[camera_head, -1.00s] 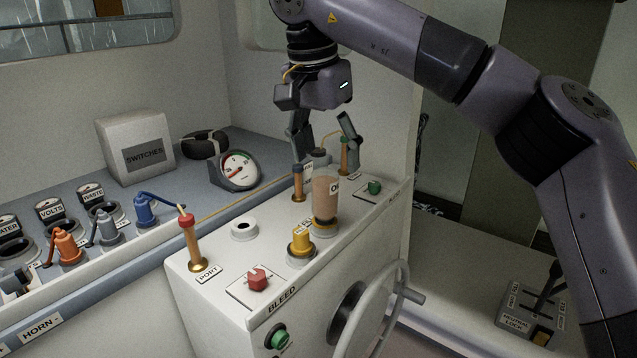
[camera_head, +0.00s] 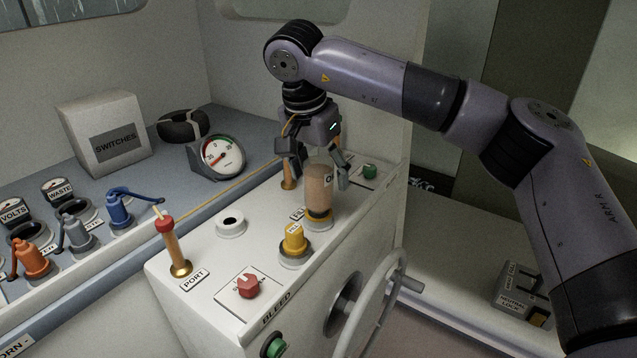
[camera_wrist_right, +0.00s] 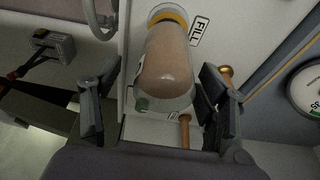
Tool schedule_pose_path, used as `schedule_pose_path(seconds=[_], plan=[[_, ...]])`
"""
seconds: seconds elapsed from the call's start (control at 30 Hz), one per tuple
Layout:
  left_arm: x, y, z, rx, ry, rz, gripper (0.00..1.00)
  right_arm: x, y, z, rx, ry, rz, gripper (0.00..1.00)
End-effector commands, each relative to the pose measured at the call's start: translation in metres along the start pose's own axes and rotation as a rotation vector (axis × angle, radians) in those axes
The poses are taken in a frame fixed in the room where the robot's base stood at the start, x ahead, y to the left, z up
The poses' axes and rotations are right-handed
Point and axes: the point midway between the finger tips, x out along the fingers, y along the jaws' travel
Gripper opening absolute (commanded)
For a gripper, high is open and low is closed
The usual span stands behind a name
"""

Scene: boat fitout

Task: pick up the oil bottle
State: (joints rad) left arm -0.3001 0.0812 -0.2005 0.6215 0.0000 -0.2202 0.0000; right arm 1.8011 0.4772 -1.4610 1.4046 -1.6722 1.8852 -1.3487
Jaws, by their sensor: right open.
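The oil bottle (camera_head: 319,187) stands upright on the white console top (camera_head: 262,258), brownish and see-through with a yellow ring near its foot. In the right wrist view the bottle (camera_wrist_right: 167,65) lies between the two open fingers, with gaps on both sides. I cannot tell that either finger touches it. My left gripper is not in view.
A yellow-capped fitting (camera_head: 295,243) stands close in front of the bottle. A copper post (camera_head: 289,176) is just behind it. A red knob (camera_head: 248,286), a PORT lever (camera_head: 173,246), a green knob (camera_head: 370,171) and a wheel (camera_head: 375,300) are also on the console.

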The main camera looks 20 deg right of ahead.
Motion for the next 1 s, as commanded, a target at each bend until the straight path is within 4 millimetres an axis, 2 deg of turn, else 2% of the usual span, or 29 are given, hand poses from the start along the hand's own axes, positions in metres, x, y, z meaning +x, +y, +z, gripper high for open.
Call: schedule_pose_path(seconds=[0.07, 0.17, 0.3, 0.43, 0.7, 1.0], plan=[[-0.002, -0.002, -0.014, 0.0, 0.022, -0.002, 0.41, 0.003, 0.0, 0.0, 0.0, 0.0, 0.0, 0.68], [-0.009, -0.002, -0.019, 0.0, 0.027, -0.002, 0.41, 0.012, -0.002, 0.0, -0.001, -0.002, 0.003, 0.68], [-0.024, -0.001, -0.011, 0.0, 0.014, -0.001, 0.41, 0.032, -0.005, 0.001, -0.002, -0.002, 0.004, 0.68], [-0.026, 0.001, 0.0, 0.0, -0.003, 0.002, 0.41, 0.049, -0.005, 0.002, -0.001, -0.002, 0.001, 0.68], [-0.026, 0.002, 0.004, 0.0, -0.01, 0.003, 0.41, 0.055, -0.006, 0.002, -0.001, 0.0, -0.001, 0.68], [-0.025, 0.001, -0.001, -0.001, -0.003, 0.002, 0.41, 0.054, -0.006, 0.002, -0.001, 0.0, -0.001, 0.49]])
